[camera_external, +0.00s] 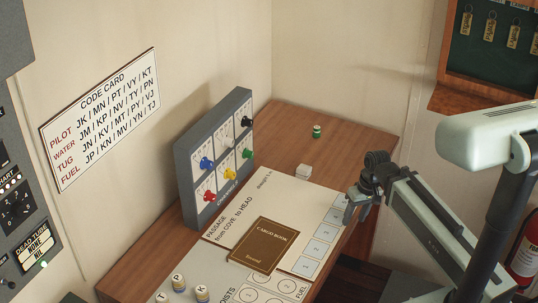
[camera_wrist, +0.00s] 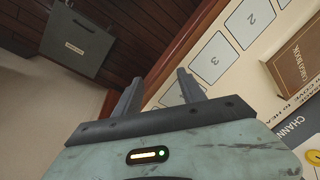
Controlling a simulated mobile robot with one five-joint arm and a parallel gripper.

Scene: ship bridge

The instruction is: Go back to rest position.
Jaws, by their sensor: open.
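My gripper (camera_external: 362,199) is at the right edge of the desk in the external view, beside the numbered squares of the passage sheet (camera_external: 235,226). In the wrist view my gripper (camera_wrist: 158,92) shows two dark jaws spread apart with nothing between them. The jaws lie over the desk edge, with the wooden floor on one side and the numbered squares on the other. How high the gripper is above the desk is hard to tell.
A brown cargo book (camera_external: 264,246) lies on the sheet. A panel with coloured knobs (camera_external: 215,150) stands upright at the left. A key cabinet (camera_external: 490,50) hangs at the right. A dark case (camera_wrist: 77,42) is on the floor.

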